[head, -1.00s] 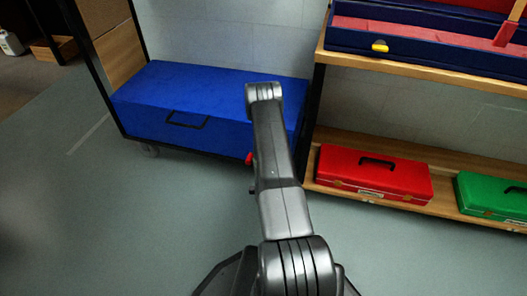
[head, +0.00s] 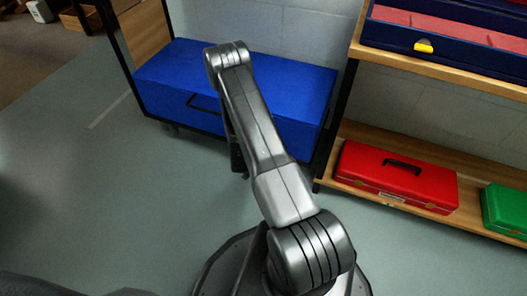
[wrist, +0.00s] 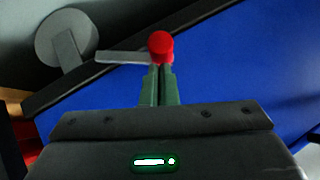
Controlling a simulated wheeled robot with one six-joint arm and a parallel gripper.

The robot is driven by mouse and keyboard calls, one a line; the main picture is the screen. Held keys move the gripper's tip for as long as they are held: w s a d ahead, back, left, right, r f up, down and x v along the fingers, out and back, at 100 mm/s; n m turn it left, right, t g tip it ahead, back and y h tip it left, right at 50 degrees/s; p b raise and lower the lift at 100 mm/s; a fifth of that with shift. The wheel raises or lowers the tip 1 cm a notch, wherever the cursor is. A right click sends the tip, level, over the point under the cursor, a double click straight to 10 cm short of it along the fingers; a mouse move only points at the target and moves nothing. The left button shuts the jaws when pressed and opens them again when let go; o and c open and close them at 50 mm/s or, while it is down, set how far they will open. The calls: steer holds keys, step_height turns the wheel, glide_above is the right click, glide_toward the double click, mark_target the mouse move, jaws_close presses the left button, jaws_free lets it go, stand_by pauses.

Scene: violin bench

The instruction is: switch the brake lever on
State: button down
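The brake lever (wrist: 122,57) shows in the wrist view as a thin grey bar running from near a round grey disc (wrist: 62,38) to a red knob (wrist: 160,46). My gripper (wrist: 160,75) has its two dark green fingers close together, with only a thin seam between them. The tips are right at the red knob, which stands at their far end rather than between them. I cannot tell whether they touch it. In the head view my arm hides the lever, and only a dark part of my gripper (head: 238,158) shows beside the arm.
The blue case (head: 170,75) sits low in the rack, and its blue face (wrist: 235,75) fills the right of the wrist view. A red toolbox (head: 400,180) and a green one (head: 505,212) stand on the low shelf at right. The floor (head: 90,190) at left is clear.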

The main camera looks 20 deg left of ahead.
steer(key=shift+a+f+n+h, duration=0.4)
steer(key=shift+a+f+h, duration=0.05)
steer(key=shift+a+h, duration=0.2)
steer(key=shift+a+f+b, duration=0.3)
steer(key=shift+f+b, duration=0.05)
steer(key=shift+b, duration=0.1)
steer(key=shift+a, duration=0.1)
